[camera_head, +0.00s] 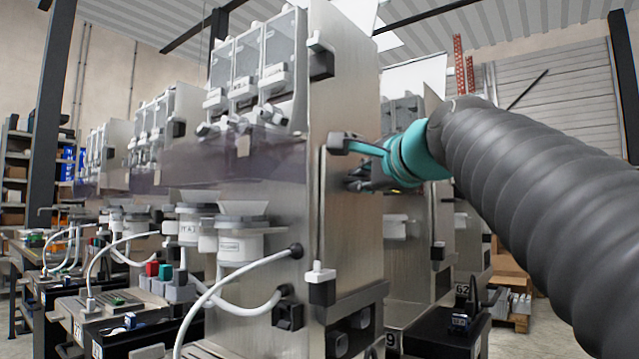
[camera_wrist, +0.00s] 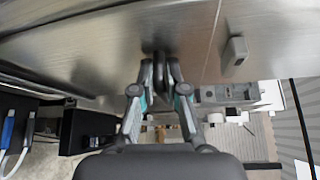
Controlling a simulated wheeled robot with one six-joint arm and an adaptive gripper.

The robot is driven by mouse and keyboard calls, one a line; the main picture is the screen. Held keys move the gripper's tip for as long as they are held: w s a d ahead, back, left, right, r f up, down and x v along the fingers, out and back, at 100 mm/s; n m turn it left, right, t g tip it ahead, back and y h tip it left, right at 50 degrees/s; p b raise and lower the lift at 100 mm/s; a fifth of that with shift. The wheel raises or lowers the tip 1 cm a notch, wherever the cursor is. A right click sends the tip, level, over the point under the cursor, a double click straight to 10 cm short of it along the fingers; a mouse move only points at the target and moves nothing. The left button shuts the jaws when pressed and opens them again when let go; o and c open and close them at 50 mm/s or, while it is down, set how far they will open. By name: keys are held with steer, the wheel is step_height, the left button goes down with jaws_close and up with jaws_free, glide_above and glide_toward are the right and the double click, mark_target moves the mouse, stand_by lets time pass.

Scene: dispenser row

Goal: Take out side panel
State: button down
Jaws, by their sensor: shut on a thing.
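The side panel (camera_head: 350,90) is a tall brushed-metal sheet on the right face of the nearest dispenser. It stands upright, and its metal surface fills the upper part of the wrist view (camera_wrist: 90,45). My gripper (camera_head: 358,148) is at the panel's face at mid height, reaching in from the right. In the wrist view my gripper (camera_wrist: 161,72) has its two fingers closed around a dark handle (camera_wrist: 161,62) on the metal. The fingertips partly hide the handle. I cannot tell whether the panel is loose from the dispenser.
A grey latch (camera_head: 321,60) sits high on the dispenser's edge, and a white-topped black clamp (camera_head: 320,285) sits lower. White hoses (camera_head: 215,290) run along the front. Another dispenser (camera_head: 405,235) stands close behind, with a black bench (camera_head: 440,335) below.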

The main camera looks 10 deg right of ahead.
steer(key=shift+r, duration=0.75)
steer(key=shift+s, duration=0.1)
steer(key=shift+d, duration=0.1)
steer(key=s+d+b, duration=0.2)
steer(key=s+d, duration=0.2)
steer(key=shift+s+d, duration=0.35)
steer(key=shift+s, duration=0.05)
stand_by(0.7)
stand_by(0.4)
